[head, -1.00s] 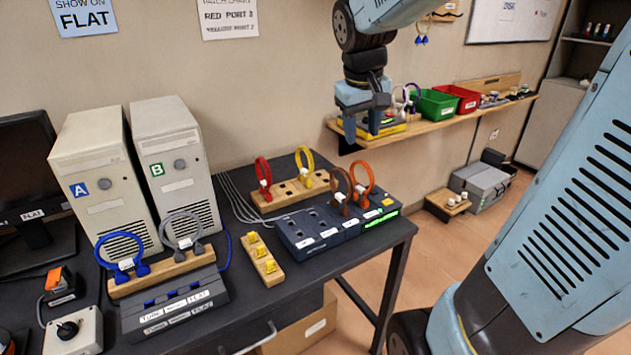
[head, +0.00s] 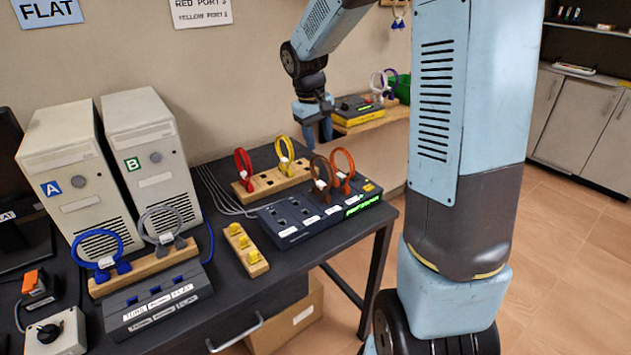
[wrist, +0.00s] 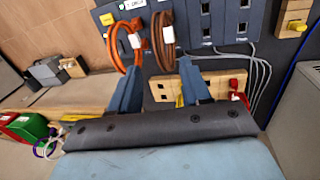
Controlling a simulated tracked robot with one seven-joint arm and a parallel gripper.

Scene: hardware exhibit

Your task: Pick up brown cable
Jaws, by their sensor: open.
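The brown cable (head: 322,173) is a loop standing upright in the dark port panel (head: 290,232), just left of the orange cable (head: 343,170). In the wrist view the brown cable (wrist: 163,40) has a white tag and stands beside the orange cable (wrist: 125,45). My gripper (head: 318,132) hangs above and behind the two loops, fingers pointing down. In the wrist view my gripper (wrist: 160,88) has its fingers apart, with the brown loop showing beyond and between the tips. It is open and holds nothing.
A wooden block (head: 262,185) with red (head: 243,165) and yellow (head: 284,152) loops stands behind the panel. A small wooden block with yellow plugs (head: 246,250) lies in front. Blue and grey loops stand left, before two computer towers (head: 70,180).

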